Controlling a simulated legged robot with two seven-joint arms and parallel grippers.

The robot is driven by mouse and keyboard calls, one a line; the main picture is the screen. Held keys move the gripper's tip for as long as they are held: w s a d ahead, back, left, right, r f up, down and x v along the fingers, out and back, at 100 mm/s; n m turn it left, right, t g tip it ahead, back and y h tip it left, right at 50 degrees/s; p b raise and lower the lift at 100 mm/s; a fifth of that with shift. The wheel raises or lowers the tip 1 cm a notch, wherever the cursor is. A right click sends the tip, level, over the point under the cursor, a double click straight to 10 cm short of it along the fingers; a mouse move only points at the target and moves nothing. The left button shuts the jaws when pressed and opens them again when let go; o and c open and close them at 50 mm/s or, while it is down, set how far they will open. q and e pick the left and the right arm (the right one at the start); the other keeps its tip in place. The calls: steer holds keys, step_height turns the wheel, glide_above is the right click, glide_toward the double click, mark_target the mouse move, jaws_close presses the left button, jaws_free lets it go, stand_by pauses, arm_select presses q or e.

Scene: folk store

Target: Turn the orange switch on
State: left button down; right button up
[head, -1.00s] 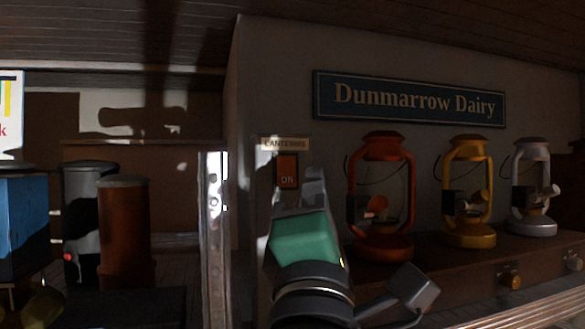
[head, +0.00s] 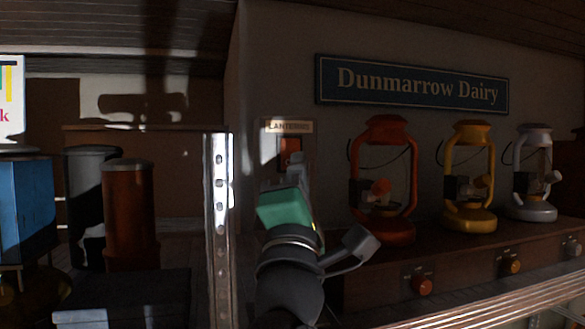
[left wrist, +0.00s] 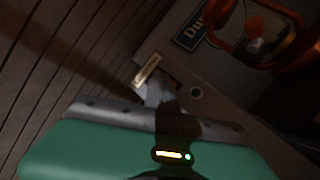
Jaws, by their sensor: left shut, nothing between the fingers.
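The orange-red switch (head: 289,146) is on a wall plate under a "LANTERNS" label (head: 288,126) in the head view. Its lower part is hidden behind my fingers. My left gripper (head: 296,165), with a green hand body, is shut and empty, its tips in front of the switch's lower part. I cannot tell whether they touch it. My right gripper is not in view.
Orange (head: 384,233), yellow (head: 469,216) and silver (head: 535,210) lanterns stand on a wooden ledge to the right. An orange knob (head: 422,286) and a yellow knob (head: 512,267) are on its front. A metal upright (head: 219,230) stands close left of my gripper.

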arm_select(q)
steer(key=shift+w+a, duration=0.4)
steer(key=shift+d, duration=0.3)
steer(key=shift+a, duration=0.15)
stand_by(0.4)
steer(key=shift+f, duration=0.1)
stand_by(0.8)
steer(key=shift+w, duration=0.2)
steer(key=shift+w+a+b, duration=0.1)
steer(key=shift+a+b, duration=0.05)
steer(key=shift+b, duration=0.15)
steer(key=shift+w, duration=0.3)
stand_by(0.5)
steer(key=shift+s, duration=0.15)
